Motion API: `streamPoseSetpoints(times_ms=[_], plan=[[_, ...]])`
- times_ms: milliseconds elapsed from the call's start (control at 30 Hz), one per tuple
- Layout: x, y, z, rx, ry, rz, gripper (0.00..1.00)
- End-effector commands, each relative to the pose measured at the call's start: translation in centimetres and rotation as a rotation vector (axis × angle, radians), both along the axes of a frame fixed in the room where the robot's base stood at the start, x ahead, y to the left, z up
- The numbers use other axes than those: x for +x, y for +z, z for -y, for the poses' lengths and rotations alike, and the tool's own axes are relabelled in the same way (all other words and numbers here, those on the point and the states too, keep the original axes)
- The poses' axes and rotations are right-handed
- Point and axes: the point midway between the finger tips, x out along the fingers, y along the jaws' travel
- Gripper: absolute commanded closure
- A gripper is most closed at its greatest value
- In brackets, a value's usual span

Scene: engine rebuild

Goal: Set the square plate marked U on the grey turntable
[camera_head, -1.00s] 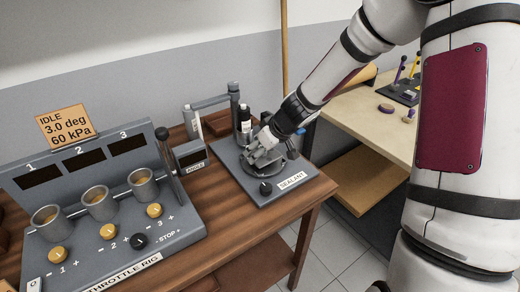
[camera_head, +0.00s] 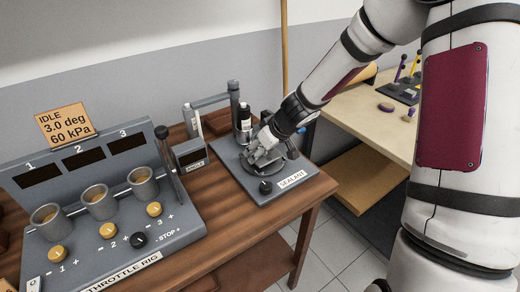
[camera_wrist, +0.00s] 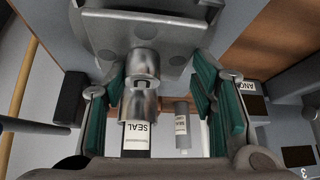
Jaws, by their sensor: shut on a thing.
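My gripper (camera_head: 262,153) is low over the grey turntable (camera_head: 284,169) on the sealant station, and hides much of it. In the wrist view, its green-padded fingers (camera_wrist: 160,95) stand on both sides of the picture. No U mark is visible. I cannot tell whether the plate touches the turntable.
The sealant station (camera_head: 233,165) has a black bottle (camera_head: 243,117) close behind my gripper; its label shows in the wrist view (camera_wrist: 138,138). The angle box (camera_head: 190,154) and throttle rig (camera_head: 105,205) stand to the left. A pale bench (camera_head: 360,115) is at right.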

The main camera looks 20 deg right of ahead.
Motion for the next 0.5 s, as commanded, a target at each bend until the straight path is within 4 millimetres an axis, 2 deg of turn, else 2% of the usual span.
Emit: streamPoseSetpoints(times_ms=[500], plan=[[0.03,-0.76,0.03,0.0,0.0,0.0,0.81]])
